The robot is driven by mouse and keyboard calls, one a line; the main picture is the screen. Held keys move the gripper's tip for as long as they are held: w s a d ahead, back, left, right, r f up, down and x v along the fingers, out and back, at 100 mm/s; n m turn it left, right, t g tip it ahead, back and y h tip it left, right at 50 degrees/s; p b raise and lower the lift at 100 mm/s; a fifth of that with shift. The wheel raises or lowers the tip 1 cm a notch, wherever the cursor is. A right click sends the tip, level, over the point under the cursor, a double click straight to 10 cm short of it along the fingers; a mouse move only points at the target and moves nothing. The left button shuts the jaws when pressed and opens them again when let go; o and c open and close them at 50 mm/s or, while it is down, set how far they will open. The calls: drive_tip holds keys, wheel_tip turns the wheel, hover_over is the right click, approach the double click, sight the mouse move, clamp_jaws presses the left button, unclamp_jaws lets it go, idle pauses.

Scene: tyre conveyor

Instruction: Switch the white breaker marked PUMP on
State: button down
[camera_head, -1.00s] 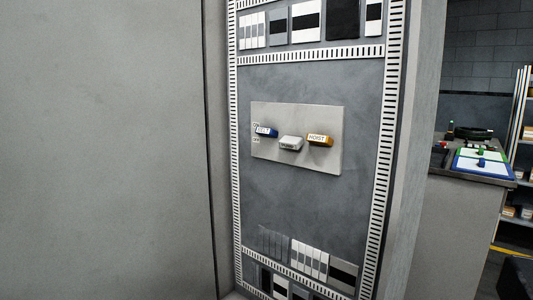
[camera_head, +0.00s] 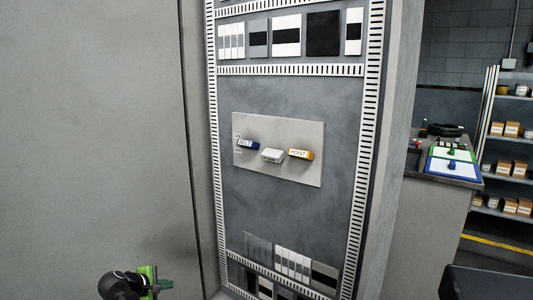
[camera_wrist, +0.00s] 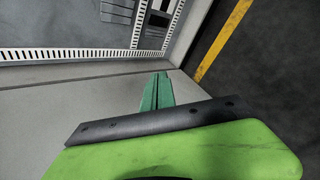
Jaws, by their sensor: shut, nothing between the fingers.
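The white breaker (camera_head: 272,155) sits in the middle of a light grey plate (camera_head: 308,172) on the cabinet's back panel. Its lettering is too small to read. A blue breaker marked BELT (camera_head: 249,144) is at its left and a yellow one marked HOIST (camera_head: 300,153) at its right. The white lever hangs lower than in line with the upper marks beside BELT, but its exact position is hard to tell. My gripper (camera_head: 163,284) is low at the left, well below and apart from the breakers. Its green fingers are shut and empty in the wrist view (camera_wrist: 157,92).
Slotted white ducts (camera_head: 290,70) frame the panel, with rows of modules above and below. A grey cabinet wall (camera_head: 90,120) stands at the left. At the right are a bench with a blue-edged tray (camera_head: 453,164) and shelves (camera_head: 510,165) with boxes.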

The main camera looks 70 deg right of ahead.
drive_tip(key=s+d+r+n+g+h+p, duration=0.1)
drive_tip(key=s+d+r+n+h+p, duration=0.1)
drive_tip(key=s+d+r, duration=0.4)
drive_tip(key=s+d+r+n+g+h+p, duration=0.1)
drive_tip(key=s+d+r+h+p, duration=0.15)
drive_tip(key=d+r, duration=0.7)
drive_tip(key=n+g+h+p, duration=0.2)
drive_tip(key=n+h+p, duration=0.25)
drive_tip(key=n, duration=0.25)
approach(274, 170)
drive_tip(key=a, duration=0.4)
drive_tip(key=shift+w+d, duration=0.2)
drive_tip(key=shift+w, duration=0.3)
drive_tip(key=shift+d, duration=0.1)
drive_tip(key=shift+g, duration=0.4)
drive_tip(key=x, duration=0.5)
drive_tip(key=p+x, duration=0.1)
drive_tip(key=x, duration=0.3)
drive_tip(key=shift+d+f, duration=0.15)
drive_tip(key=shift+d, duration=0.3)
drive_tip(key=r+p, duration=0.1)
drive_tip(key=a+r+p, duration=0.1)
drive_tip(key=r+p, duration=0.1)
drive_tip(key=shift+a+r+p, duration=0.3)
drive_tip(key=shift+a, duration=0.05)
